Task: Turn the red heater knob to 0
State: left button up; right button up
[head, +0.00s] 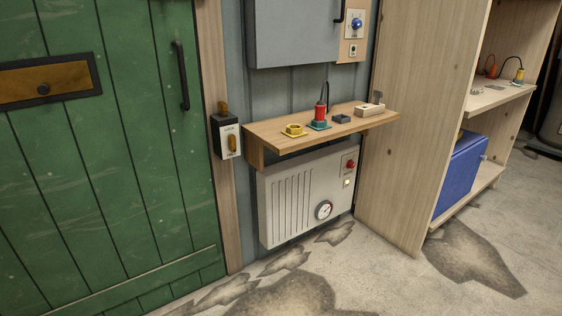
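The red heater knob (351,164) is on the upper right of the front of a white wall heater (292,203). A small pale switch or light (347,183) sits just below the knob, and a round dial gauge (323,210) is lower on the same front. The knob is too small in the picture to read its setting. Neither of my grippers shows in the head view.
A wooden shelf (270,137) juts out above the heater, holding a yellow part (294,131), a red-and-green tool (321,115) and small blocks. A tall wooden cabinet (414,120) stands close on the right, a green door (110,150) on the left. The floor in front is clear.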

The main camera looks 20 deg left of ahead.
aim_at(350, 164)
jog(key=u, duration=0.15)
jog(key=i+l, duration=0.15)
jog(key=l, duration=0.2)
jog(key=i+l+u, duration=0.1)
jog(key=l, duration=0.25)
jog(key=i+l, duration=0.25)
jog(key=i+l+u, duration=0.15)
jog(key=l, duration=0.3)
jog(key=i+l, duration=0.1)
jog(key=l, duration=0.3)
jog(key=i+l+u, duration=0.1)
jog(key=l, duration=0.25)
